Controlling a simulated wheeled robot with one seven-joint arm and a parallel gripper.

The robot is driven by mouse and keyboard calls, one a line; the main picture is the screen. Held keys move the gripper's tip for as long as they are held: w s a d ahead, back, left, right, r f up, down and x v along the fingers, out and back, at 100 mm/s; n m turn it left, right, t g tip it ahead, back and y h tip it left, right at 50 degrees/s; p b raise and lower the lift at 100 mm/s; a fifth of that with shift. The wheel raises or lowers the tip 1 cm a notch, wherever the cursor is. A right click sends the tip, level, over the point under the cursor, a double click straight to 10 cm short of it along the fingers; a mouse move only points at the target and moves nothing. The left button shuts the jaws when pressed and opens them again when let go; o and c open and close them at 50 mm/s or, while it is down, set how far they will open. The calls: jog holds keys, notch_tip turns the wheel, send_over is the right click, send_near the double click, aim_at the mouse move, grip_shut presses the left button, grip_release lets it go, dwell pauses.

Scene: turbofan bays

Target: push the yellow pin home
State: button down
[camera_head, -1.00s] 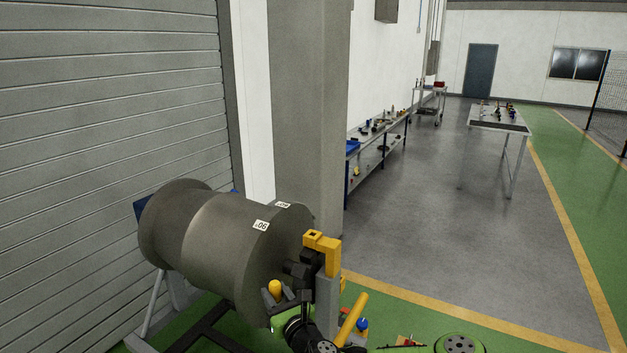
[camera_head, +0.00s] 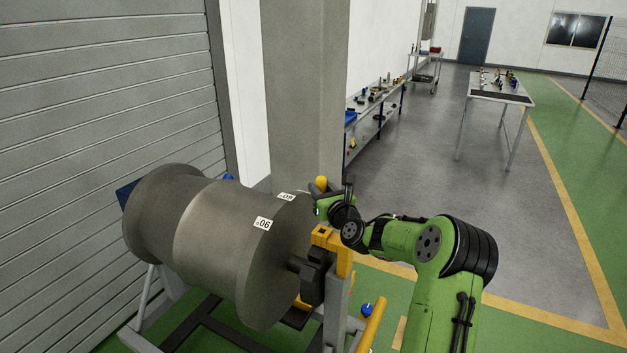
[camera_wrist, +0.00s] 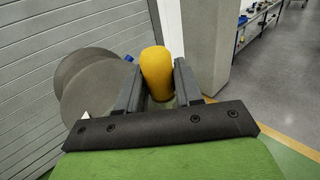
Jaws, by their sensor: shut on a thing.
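The yellow pin (camera_head: 321,184) stands upright between the fingers of my gripper (camera_head: 334,195), above and behind the yellow bracket in the head view. In the wrist view the rounded yellow pin (camera_wrist: 157,70) sits between the two dark fingers of my gripper (camera_wrist: 158,88), which is shut on it. The pin's lower end is hidden. The yellow bracket (camera_head: 330,238), with a dark opening in its top, caps a grey post at the right end of the drum stand. The pin appears apart from the bracket.
A large grey drum (camera_head: 215,235) labelled 06 lies on the stand beside the bracket. A yellow bar (camera_head: 372,325) and a blue knob (camera_head: 367,310) are below right. A grey pillar (camera_head: 305,90) rises behind. The floor toward the far table (camera_head: 500,92) is clear.

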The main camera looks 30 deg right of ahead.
jog(key=shift+s+a+r, duration=0.1)
jog(key=shift+s+r, duration=0.25)
jog(key=shift+s, duration=0.1)
jog(key=shift+s+p, duration=0.15)
jog(key=shift+p, duration=0.15)
notch_tip(320, 180, down, 6)
jog(key=b, duration=0.4)
jog(key=shift+r, duration=0.1)
jog(key=shift+r+p, duration=0.1)
jog(key=shift+p, duration=0.65)
dwell(0.9)
jog(key=shift+f+b, duration=1.95)
jog(key=shift+f, duration=0.95)
jog(key=c, duration=0.7)
grip_release()
jog(key=shift+s, duration=0.1)
